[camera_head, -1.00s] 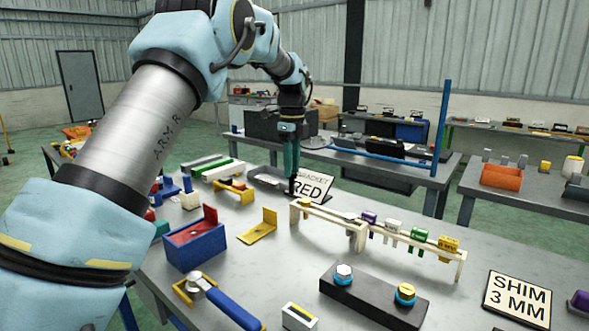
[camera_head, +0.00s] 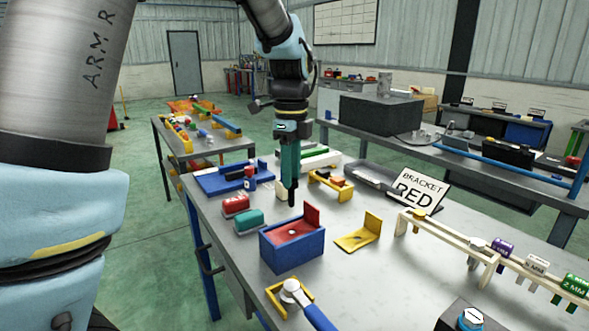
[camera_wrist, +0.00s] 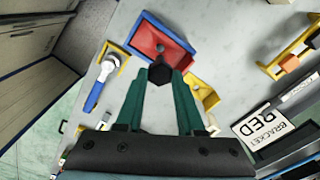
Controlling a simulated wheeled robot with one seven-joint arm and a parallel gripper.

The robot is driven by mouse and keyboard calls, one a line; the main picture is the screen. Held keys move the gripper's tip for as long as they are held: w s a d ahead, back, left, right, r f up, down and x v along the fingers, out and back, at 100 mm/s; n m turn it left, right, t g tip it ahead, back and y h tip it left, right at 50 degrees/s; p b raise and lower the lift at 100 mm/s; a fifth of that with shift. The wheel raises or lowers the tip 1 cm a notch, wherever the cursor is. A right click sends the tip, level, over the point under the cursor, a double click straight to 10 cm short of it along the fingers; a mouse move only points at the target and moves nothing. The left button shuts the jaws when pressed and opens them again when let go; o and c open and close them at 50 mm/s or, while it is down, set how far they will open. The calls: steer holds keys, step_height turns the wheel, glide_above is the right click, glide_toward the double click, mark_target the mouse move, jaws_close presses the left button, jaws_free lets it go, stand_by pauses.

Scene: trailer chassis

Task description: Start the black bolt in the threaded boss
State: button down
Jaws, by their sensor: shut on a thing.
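My gripper (camera_head: 290,182) points down above and a little behind the blue block (camera_head: 283,251). It is shut on the black bolt (camera_wrist: 160,73), whose dark head shows between the green fingertips in the wrist view; the bolt also shows below the fingers in the head view (camera_head: 291,198). The block has a red bracket (camera_head: 311,214) on it, with an upright flange and a flat plate. A round grey hole (camera_wrist: 160,47) shows in the plate, just beyond the bolt in the wrist view. The bolt is apart from the hole. I cannot make out threads.
A ratchet with a blue handle (camera_head: 319,317) lies in a yellow holder in front of the block. A yellow bracket (camera_head: 360,235) lies to the right. Red (camera_head: 235,205) and teal (camera_head: 249,220) pieces stand to the left. A cream rack (camera_head: 455,236) and a sign (camera_head: 417,189) are farther right.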

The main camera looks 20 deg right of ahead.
mark_target(292, 198)
steer(key=shift+f+b, duration=1.85)
steer(key=shift+f, duration=1.5)
steer(key=shift+f+b, duration=0.85)
steer(key=shift+f, duration=1.35)
steer(key=shift+c, duration=2.2)
jaws_free()
steer(key=shift+c, duration=0.4)
steer(key=shift+r, duration=0.1)
steer(key=shift+r+p, duration=3.1)
steer(key=shift+r, duration=0.4)
